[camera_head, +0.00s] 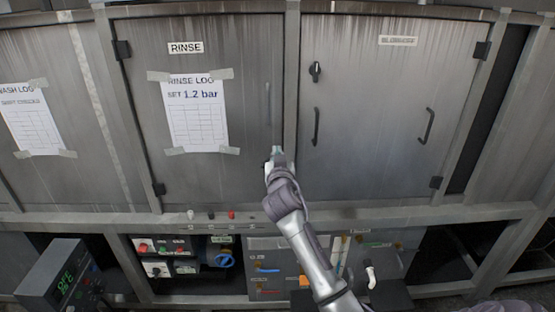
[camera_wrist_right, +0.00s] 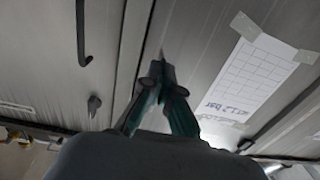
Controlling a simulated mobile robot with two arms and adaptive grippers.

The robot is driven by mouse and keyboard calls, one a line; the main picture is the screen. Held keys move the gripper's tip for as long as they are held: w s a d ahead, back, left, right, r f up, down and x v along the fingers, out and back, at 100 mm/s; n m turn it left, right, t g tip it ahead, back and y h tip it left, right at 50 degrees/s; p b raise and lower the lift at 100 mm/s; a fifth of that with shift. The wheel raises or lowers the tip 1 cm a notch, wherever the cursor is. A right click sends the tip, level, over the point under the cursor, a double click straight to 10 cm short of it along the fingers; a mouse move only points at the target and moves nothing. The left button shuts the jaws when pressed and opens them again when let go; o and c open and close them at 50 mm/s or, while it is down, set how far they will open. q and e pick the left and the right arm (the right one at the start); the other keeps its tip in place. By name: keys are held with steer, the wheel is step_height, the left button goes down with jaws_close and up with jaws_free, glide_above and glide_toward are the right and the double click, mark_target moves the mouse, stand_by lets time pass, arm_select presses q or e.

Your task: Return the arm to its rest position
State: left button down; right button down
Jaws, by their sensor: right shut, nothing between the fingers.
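My right arm reaches up from the bottom of the head view, and its gripper (camera_head: 277,157) is in front of the metal cabinet, close to the post between the two doors. In the right wrist view the gripper's green-sided fingers (camera_wrist_right: 160,78) are shut together at the tips with nothing between them. Behind them are the cabinet post and the edge of the rinse door (camera_head: 205,120). I cannot tell whether the fingertips touch the cabinet. My left gripper is in neither view.
The right door (camera_head: 375,100) is shut and has dark handles (camera_head: 316,126) and a black knob (camera_head: 315,71). A taped rinse log (camera_head: 196,113) hangs on the rinse door. Below are small buttons (camera_head: 232,215), a control box (camera_head: 65,280) at lower left and valve panels.

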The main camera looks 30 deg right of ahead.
steer(key=shift+s+a+f, duration=0.2)
steer(key=shift+s+f, duration=0.05)
steer(key=shift+s, duration=0.15)
steer(key=s+a+f+n+g+y, duration=0.1)
steer(key=a+f+n+g+y, duration=0.1)
steer(key=f, duration=0.9)
steer(key=s+a+f+n+g+y, duration=0.1)
steer(key=a+f+y, duration=0.15)
steer(key=f, duration=0.75)
steer(key=s+a+f+n+g+y, duration=0.1)
steer(key=s+a+f+g, duration=0.15)
steer(key=s+f, duration=0.6)
steer(key=s+a+f+n+g+y, duration=0.1)
steer(key=s+a+f+n+g, duration=0.15)
steer(key=f, duration=1.15)
steer(key=s+a+f+g, duration=0.2)
steer(key=s+f, duration=0.5)
steer(key=s, duration=0.8)
steer(key=s+a+f+n+g+y, duration=0.1)
steer(key=s+f, duration=0.6)
steer(key=s, duration=0.7)
steer(key=s+a+f+g+y, duration=0.1)
steer(key=s+a+f+g, duration=0.2)
steer(key=s+f, duration=0.5)
steer(key=s+a, duration=0.1)
steer(key=s, duration=0.6)
steer(key=shift+s+n+g, duration=0.3)
steer(key=shift+n+g, duration=0.05)
steer(key=shift+g, duration=0.05)
